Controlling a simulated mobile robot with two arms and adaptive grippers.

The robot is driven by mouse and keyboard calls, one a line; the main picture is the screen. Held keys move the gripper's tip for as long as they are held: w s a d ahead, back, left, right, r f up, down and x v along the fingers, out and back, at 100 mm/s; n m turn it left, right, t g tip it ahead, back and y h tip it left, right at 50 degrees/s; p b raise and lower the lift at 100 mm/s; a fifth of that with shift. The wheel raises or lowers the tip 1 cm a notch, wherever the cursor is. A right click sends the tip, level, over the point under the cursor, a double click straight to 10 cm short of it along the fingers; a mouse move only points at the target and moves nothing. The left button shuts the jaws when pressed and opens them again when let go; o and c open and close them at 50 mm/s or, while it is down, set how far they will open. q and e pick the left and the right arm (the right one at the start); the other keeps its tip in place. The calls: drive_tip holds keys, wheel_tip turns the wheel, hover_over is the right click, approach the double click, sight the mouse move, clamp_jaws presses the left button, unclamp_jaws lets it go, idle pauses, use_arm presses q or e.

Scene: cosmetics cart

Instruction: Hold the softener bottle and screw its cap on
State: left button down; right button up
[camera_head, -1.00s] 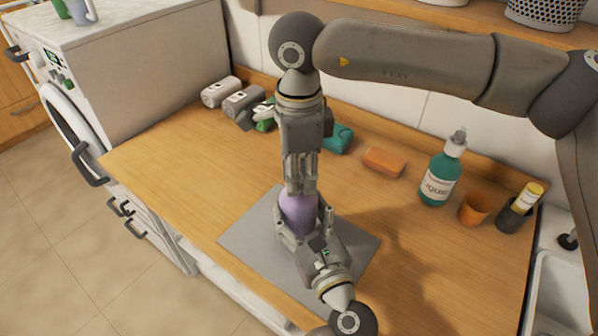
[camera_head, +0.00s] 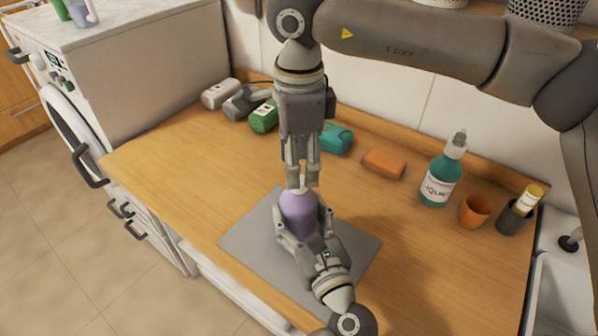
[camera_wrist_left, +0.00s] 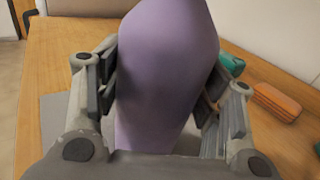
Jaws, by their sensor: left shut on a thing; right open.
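The softener bottle (camera_head: 298,212) is purple and stands upright over the grey mat (camera_head: 243,248). My left gripper (camera_head: 305,232) is shut around its body from the front. The bottle also fills the middle of the left wrist view (camera_wrist_left: 165,75), between the two fingers (camera_wrist_left: 170,100); its top is cut off there. My right gripper (camera_head: 301,180) points straight down just above the bottle's top and is open. A small whitish part, perhaps the cap (camera_head: 299,190), shows at the top of the bottle below the right fingertips. Whether it is seated on the neck cannot be told.
An orange block (camera_head: 384,163), a teal bottle (camera_head: 441,175), an orange cup (camera_head: 475,210) and a dark cup (camera_head: 513,217) stand to the right. Several bottles lie at the back left. The wooden counter's (camera_head: 170,180) left part is clear.

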sight(305, 227)
wheel_tip(305, 227, up, 8)
drive_tip(key=shift+r, duration=0.15)
use_arm(q)
drive_tip(key=shift+c, duration=1.5)
unclamp_jaws()
drive_tip(key=v, duration=0.7)
drive_tip(key=shift+s+d, duration=0.1)
drive_tip(key=shift+s, duration=0.15)
